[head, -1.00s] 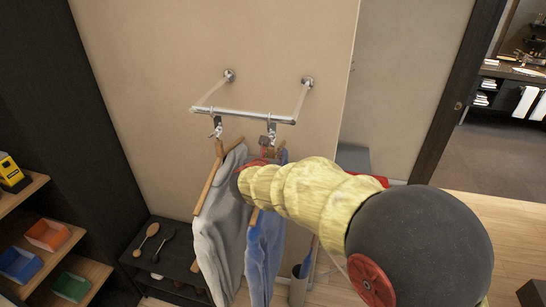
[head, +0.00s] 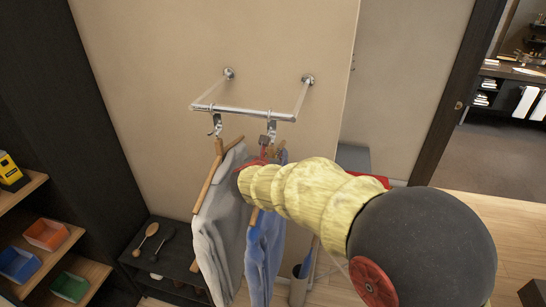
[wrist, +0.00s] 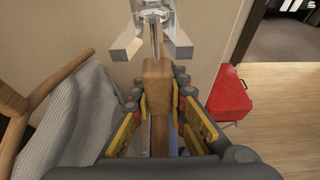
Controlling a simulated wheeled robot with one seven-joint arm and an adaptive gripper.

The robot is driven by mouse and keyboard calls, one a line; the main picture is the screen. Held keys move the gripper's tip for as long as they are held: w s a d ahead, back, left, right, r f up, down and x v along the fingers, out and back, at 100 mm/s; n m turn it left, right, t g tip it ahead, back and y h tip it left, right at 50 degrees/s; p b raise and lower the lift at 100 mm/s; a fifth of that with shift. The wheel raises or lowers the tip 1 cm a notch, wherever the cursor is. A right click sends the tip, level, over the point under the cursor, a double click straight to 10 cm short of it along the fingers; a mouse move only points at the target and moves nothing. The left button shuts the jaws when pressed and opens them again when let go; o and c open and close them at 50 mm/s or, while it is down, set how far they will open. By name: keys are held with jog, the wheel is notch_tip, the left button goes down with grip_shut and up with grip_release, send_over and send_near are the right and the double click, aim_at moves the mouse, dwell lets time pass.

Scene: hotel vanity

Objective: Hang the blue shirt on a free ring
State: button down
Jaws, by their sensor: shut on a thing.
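The blue shirt (head: 263,254) hangs on a wooden hanger below my gripper (head: 268,148). In the wrist view, my gripper (wrist: 158,100) is shut on the hanger's wooden neck (wrist: 156,76). Just above the neck is a metal ring holder (wrist: 153,32); I cannot tell whether the hanger touches it. In the head view, the right ring (head: 271,128) is directly above my gripper. The left ring (head: 215,124) is above the hanger of a grey shirt (head: 217,233). My arm hides part of the blue shirt's hanger.
The rings hang from a chrome wall rail (head: 245,112). The grey shirt hangs close beside the blue one on the left. A dark low shelf (head: 180,272) with brushes stands below left. A red case (wrist: 231,93) is on the right. A grey bin (head: 298,287) stands below.

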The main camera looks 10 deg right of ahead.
dwell(0.4)
jog(key=c, duration=1.7)
grip_release()
jog(key=shift+f, duration=0.15)
